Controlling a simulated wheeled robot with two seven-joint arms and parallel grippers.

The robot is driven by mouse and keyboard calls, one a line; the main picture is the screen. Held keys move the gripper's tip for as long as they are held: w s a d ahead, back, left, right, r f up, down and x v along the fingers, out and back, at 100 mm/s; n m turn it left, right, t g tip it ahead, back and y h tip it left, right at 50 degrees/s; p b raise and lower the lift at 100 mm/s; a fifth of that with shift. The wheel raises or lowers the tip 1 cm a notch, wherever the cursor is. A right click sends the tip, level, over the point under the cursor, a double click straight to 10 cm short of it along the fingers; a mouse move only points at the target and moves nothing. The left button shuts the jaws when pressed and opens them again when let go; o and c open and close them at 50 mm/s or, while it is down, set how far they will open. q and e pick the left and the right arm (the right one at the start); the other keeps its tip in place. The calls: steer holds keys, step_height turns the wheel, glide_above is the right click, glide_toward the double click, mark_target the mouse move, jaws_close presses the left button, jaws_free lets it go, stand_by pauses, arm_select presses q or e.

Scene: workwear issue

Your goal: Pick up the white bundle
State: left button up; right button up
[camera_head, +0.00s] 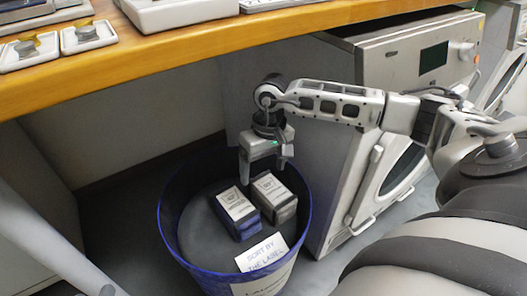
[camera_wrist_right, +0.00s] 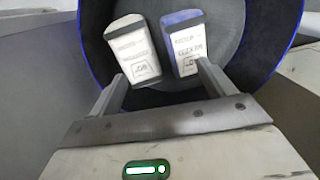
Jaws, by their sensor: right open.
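The white bundle (camera_head: 283,212), greyish white with a printed label on top, lies in a blue-rimmed bin (camera_head: 166,240). It also shows at the left in the right wrist view (camera_wrist_right: 125,38). A blue bundle (camera_head: 240,228) with a similar white label lies close beside it, at the right in the wrist view (camera_wrist_right: 187,45). My right gripper (camera_head: 264,168) is open and empty, pointing down over the bin above the bundles. In the wrist view its fingers (camera_wrist_right: 161,76) span the near ends of both bundles. My left gripper is not in view.
A card reading "sort by the label" (camera_head: 262,253) is at the bin's front rim. A grey machine with a round door (camera_head: 402,168) stands right of the bin. The bin floor left of the bundles is clear.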

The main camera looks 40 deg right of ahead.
mark_target(272, 189)
steer(key=shift+n+h, duration=0.3)
steer(key=shift+h, duration=0.4)
steer(key=d+f+b, duration=0.1)
steer(key=f, duration=0.2)
steer(key=d+f+b, duration=0.1)
steer(key=f, duration=0.2)
steer(key=d+f+b, duration=0.1)
steer(key=f, duration=0.2)
steer(key=shift+w+d+f, duration=0.1)
steer(key=shift+w+d, duration=0.05)
steer(key=shift+w, duration=0.15)
steer(key=shift+f+b, duration=0.3)
steer(key=shift+f, duration=0.45)
step_height(272, 189, down, 3)
steer(key=shift+d+f+b, duration=0.15)
steer(key=shift+b, duration=0.75)
steer(key=shift+f, duration=0.85)
steer(key=shift+r, duration=0.1)
steer(key=c, duration=0.8)
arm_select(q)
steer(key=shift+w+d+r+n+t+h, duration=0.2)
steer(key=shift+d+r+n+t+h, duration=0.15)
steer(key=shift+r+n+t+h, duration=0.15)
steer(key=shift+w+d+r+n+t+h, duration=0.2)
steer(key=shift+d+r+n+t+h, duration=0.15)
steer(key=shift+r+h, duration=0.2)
arm_select(e)
steer(key=shift+c, duration=0.6)
